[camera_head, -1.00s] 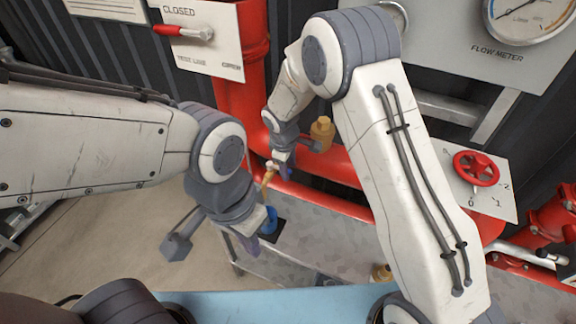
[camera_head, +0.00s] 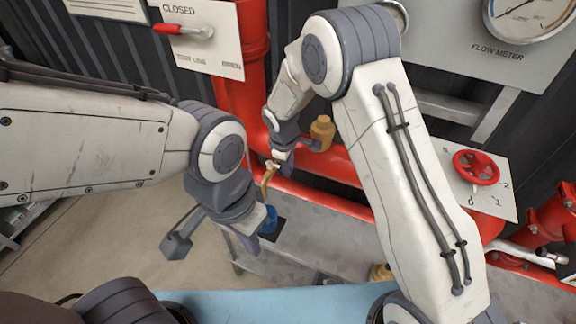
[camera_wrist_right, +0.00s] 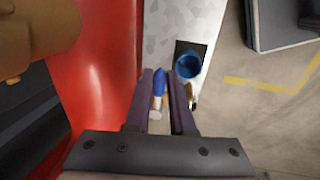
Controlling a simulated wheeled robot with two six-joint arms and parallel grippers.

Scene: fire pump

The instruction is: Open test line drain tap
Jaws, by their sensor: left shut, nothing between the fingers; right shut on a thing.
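The brass drain tap (camera_head: 268,180) sticks out from the red pipe in the middle of the head view. My right gripper (camera_head: 281,158) is at its top, partly hiding it. In the right wrist view the gripper (camera_wrist_right: 163,76) is shut on the tap's blue handle (camera_wrist_right: 159,84), which lies between the two dark fingers. A pale metal end of the tap (camera_wrist_right: 154,114) shows just below the handle. My left gripper (camera_head: 258,240) is shut and empty, lower down, beside the blue round drain opening in the head view.
The blue round opening (camera_head: 271,217) sits on a black square on the grey slab (camera_head: 310,243). A red pipe (camera_head: 330,165) runs behind the tap, with a brass fitting (camera_head: 322,130) on it. A red lever (camera_head: 184,31) and a red handwheel (camera_head: 476,167) are on panels.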

